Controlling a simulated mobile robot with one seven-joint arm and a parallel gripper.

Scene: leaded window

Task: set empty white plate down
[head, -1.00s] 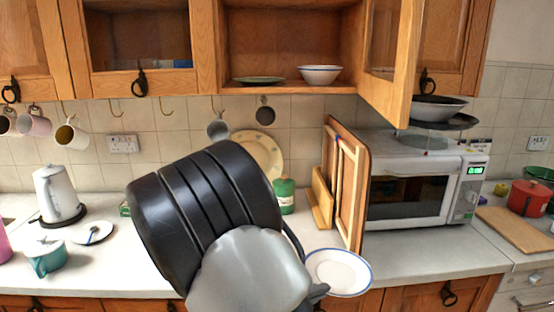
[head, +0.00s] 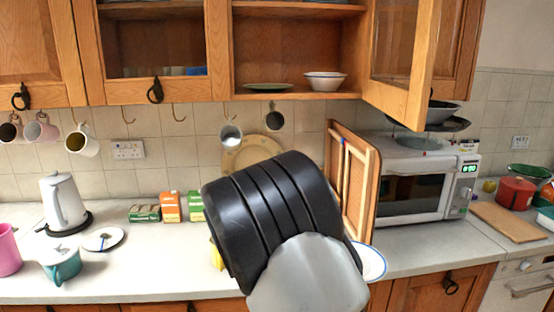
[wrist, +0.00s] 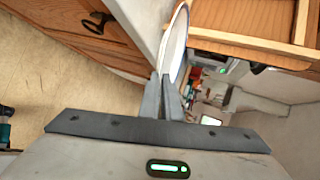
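The white plate with a blue rim (head: 375,264) shows in the head view at the right of my arm, near the counter's front edge. My arm hides most of it. In the wrist view the plate (wrist: 179,42) is seen nearly edge-on, between the fingers of my gripper (wrist: 168,88). The gripper is shut on its rim. The fingers are hidden in the head view. I cannot tell whether the plate touches the counter (head: 150,272).
A wooden board rack (head: 352,180) and a microwave (head: 415,190) stand behind the plate. A cupboard door (head: 404,60) hangs open above. Small boxes (head: 171,206), a kettle (head: 63,203) and a teal pot (head: 61,266) stand left. Counter between boxes and front edge is mostly clear.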

